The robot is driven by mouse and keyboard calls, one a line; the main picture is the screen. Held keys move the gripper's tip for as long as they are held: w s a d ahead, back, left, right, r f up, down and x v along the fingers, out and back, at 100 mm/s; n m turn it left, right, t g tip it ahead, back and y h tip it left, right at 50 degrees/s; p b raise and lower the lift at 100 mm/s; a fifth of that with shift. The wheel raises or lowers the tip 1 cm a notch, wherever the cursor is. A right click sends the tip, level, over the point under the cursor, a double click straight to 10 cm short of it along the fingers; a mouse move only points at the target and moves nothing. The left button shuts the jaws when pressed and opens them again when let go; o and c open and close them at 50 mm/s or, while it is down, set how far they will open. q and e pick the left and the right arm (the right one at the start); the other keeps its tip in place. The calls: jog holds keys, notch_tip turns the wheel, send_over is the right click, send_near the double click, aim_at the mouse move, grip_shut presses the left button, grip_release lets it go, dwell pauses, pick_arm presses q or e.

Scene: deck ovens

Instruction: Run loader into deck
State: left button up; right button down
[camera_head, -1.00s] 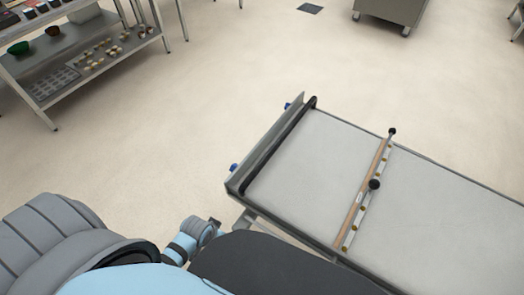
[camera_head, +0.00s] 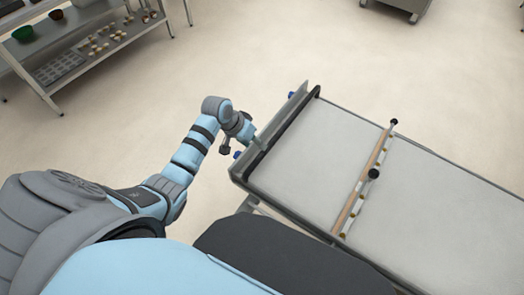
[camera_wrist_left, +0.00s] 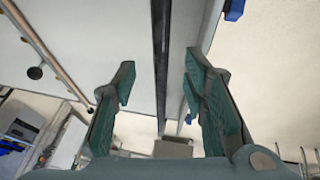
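The loader (camera_head: 320,150) is a long, flat, pale grey bed with a metal frame at the right of the head view. A black bar (camera_head: 291,118) runs along its left end, just inside a raised metal edge. My left gripper (camera_head: 257,141) is at that end, close to the bar and edge. In the left wrist view my left gripper (camera_wrist_left: 160,78) has its green fingers apart, with the black bar (camera_wrist_left: 161,45) and metal edge showing in the gap between them. Nothing is gripped, and contact cannot be told. The deck oven is not recognisable in the head view. My right gripper is out of view.
A wooden strip with black knobs (camera_head: 362,190) crosses the loader bed. A metal shelf (camera_head: 85,60) with a green bowl and small pieces stands at the upper left. A grey cabinet (camera_head: 400,5) is at the top. The floor between is clear.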

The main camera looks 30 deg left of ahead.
aim_at(262, 151)
pick_arm(q)
jog(key=b+x, duration=0.2)
jog(key=x, duration=0.5)
jog(key=shift+w+f, duration=0.15)
jog(key=shift+f, duration=0.25)
jog(key=shift+r, duration=0.1)
jog(key=shift+c, duration=0.6)
grip_shut()
